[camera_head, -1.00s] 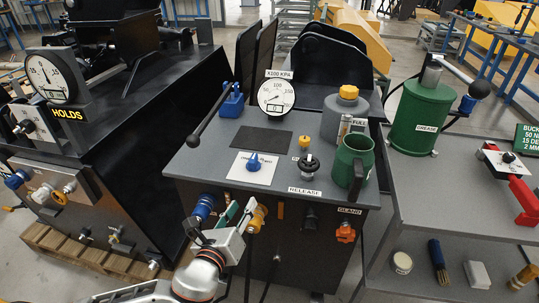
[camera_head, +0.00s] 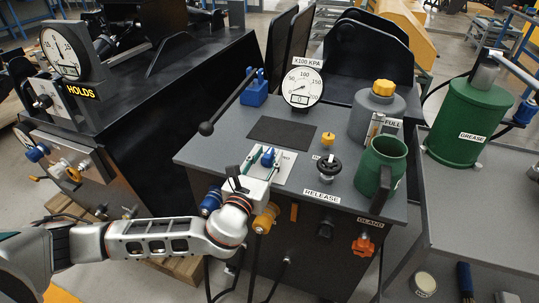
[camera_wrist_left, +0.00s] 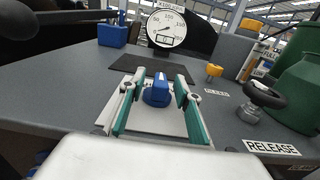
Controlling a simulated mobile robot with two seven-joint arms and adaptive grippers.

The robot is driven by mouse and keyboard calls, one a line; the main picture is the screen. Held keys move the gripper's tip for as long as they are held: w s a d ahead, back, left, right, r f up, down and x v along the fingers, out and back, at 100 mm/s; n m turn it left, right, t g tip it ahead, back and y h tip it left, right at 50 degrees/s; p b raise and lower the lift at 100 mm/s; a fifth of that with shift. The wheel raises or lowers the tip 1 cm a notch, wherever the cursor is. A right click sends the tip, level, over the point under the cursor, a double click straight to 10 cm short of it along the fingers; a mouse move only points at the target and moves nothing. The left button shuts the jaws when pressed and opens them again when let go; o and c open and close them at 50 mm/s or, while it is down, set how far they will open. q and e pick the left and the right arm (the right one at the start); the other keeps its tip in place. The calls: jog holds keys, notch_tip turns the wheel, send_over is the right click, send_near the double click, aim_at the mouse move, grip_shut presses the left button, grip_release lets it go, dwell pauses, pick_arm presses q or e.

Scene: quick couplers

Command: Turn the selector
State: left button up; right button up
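The selector is a blue knob (camera_head: 268,158) on a white plate (camera_head: 288,172) on top of the dark grey cabinet (camera_head: 215,150). My left gripper (camera_head: 263,162) is low over the plate, at the knob. In the left wrist view, the knob (camera_wrist_left: 157,91) sits between the two green-padded fingers (camera_wrist_left: 160,88). A gap shows on each side of the knob, so the fingers are open and appear not to touch it. The lettering on the plate is mostly hidden or unreadable. My right gripper is not in view.
A lever with a black ball end (camera_head: 206,129) stands to the left. A gauge (camera_head: 301,87) stands behind. A black handwheel (camera_head: 328,166), yellow knob (camera_head: 328,139) and green jug (camera_head: 381,166) are to the right. A dark flat pad (camera_head: 283,133) lies behind the plate.

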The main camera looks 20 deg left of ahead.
pick_arm(q)
jog(key=shift+w, duration=0.55)
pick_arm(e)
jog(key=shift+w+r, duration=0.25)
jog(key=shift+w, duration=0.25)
pick_arm(q)
grip_shut()
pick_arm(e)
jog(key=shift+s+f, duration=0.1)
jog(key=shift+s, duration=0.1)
pick_arm(q)
jog(key=shift+r, duration=0.1)
